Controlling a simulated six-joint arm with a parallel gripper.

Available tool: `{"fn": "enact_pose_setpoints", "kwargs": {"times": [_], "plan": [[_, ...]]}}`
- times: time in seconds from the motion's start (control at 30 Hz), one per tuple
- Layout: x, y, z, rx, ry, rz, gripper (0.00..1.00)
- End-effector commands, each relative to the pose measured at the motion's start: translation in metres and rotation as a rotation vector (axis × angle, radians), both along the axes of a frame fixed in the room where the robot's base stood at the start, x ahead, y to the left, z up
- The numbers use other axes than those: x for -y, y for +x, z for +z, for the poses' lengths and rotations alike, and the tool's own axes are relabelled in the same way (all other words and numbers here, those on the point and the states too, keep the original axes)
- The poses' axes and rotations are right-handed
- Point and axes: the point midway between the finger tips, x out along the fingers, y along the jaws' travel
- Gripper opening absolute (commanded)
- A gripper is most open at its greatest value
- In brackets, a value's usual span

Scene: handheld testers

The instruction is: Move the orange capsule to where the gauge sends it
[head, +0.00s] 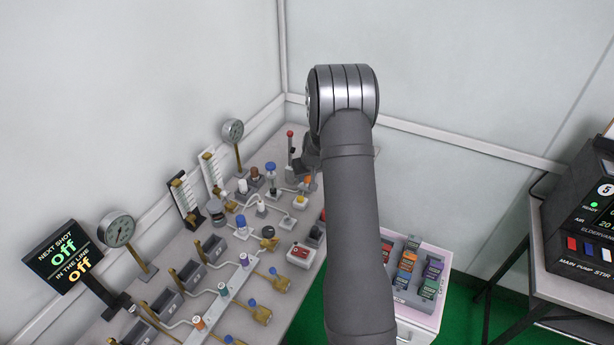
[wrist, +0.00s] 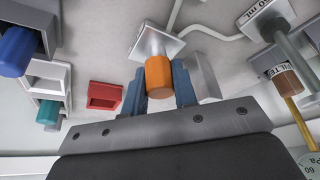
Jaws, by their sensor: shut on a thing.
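The orange capsule (wrist: 158,76) is between the two blue-grey fingers of my gripper (wrist: 159,86) in the wrist view. The fingers are shut on it. Its far end is at a pale square holder (wrist: 157,42); I cannot tell whether it is still seated there. In the head view the orange capsule (head: 307,181) shows just left of my arm, which hides most of the gripper. A round gauge (head: 233,131) stands on a brass post at the back of the bench, and another gauge (head: 117,229) stands nearer on the left. Their needles are too small to read.
Around the capsule in the wrist view are a blue cylinder (wrist: 16,50), a teal one (wrist: 48,112), a red block (wrist: 104,95) and a brown capsule (wrist: 287,83). A sign (head: 66,256) reads "off" twice. A cart (head: 425,318) with coloured blocks is right of the bench.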

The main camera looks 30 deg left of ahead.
Motion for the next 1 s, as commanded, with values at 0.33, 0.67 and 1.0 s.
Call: {"fn": "enact_pose_setpoints", "kwargs": {"times": [0.33, 0.67, 1.0], "plan": [[0.0, 0.0, 0.007, 0.001, 0.001, 0.0, 0.0], [0.0, 0.0, 0.02, 0.001, 0.001, 0.0, 0.0], [0.0, 0.0, 0.033, 0.0, 0.0, 0.001, 0.0]]}}
